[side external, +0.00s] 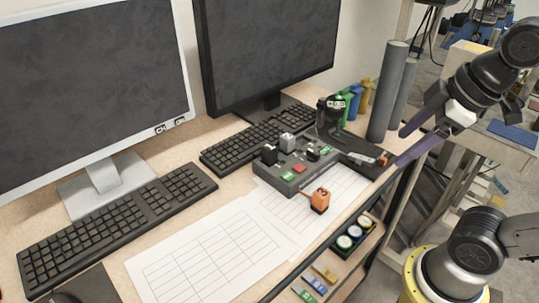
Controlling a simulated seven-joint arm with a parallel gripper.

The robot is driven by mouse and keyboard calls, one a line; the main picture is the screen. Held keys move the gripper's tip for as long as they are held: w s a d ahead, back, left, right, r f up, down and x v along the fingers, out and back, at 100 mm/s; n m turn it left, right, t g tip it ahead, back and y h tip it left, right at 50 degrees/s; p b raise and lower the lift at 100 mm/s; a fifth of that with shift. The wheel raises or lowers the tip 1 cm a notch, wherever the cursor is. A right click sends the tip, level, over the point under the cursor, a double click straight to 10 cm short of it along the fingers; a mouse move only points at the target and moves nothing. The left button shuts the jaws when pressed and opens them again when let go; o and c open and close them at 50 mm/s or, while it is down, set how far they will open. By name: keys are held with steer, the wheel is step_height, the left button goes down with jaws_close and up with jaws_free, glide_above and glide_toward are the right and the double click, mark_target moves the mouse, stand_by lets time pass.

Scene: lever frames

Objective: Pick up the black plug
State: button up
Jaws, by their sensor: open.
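A dark control box (300,172) lies on the desk, with several small knobs or plugs on top. A black knob (269,155) at its left side looks like the black plug, but I cannot tell for sure. Another small black piece (313,154) sits at the right of the box, and a grey one (288,141) stands at its back. My gripper (401,148) is at the upper right, its two purple fingers spread apart and empty. It points left toward the desk and is well to the right of the box.
An orange plug-like block (320,201) stands in front of the box. Two monitors (265,50) and keyboards (110,225) fill the back and left. Paper sheets (215,255) lie flat in front.

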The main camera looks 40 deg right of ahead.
steer(key=w+r+n, duration=0.4)
steer(key=w+r, duration=0.1)
steer(key=n+g, duration=0.5)
steer(key=n, duration=0.3)
glide_above(269, 146)
steer(key=f, duration=1.2)
steer(key=shift+s+f, duration=0.3)
steer(key=shift+f, duration=0.1)
steer(key=shift+w+f, duration=0.2)
steer(key=shift+f, duration=2.95)
jaws_close()
